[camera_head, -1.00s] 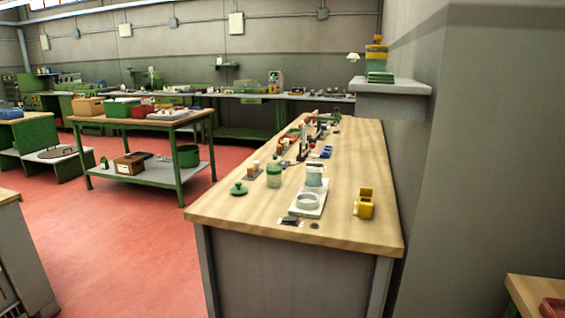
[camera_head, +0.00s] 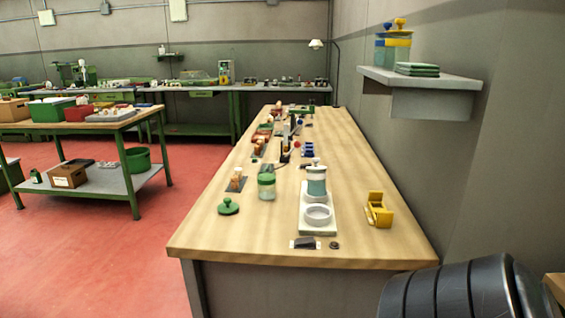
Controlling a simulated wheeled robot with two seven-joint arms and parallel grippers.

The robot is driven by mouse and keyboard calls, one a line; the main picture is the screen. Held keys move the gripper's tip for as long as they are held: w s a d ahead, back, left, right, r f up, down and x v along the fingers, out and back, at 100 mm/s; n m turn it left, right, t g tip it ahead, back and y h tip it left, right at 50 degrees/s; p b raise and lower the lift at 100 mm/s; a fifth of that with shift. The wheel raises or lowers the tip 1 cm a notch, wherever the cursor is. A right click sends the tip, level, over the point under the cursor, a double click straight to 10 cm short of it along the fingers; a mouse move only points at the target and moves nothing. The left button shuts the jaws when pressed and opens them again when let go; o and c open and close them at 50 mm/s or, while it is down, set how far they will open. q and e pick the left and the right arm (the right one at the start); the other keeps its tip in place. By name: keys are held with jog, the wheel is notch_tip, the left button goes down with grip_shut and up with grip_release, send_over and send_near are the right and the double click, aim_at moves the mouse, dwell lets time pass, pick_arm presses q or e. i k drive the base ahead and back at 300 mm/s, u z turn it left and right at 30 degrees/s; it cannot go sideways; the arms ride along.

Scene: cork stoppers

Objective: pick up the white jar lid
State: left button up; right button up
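A white lid with a knob (camera_head: 316,164) sits on top of a pale blue-green jar (camera_head: 316,186). The jar stands upright at the far part of a white board (camera_head: 306,228) on the long wooden workbench. An empty white ring (camera_head: 318,214) is on the same board, in front of the jar. A green lid with a knob (camera_head: 228,207) lies flat on the bench to the left, near a clear jar with a green top (camera_head: 266,186). Neither of my grippers is in view.
A yellow holder (camera_head: 378,210) stands right of the board. A dark flat piece (camera_head: 305,243) lies at its front. Several small items crowd the bench further back. A wall shelf (camera_head: 420,78) with jars hangs at the right. The bench's front left is clear.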

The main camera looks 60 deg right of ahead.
aim_at(315, 161)
jog(key=z, duration=0.6)
jog(key=i, duration=0.8)
jog(key=z, duration=0.85)
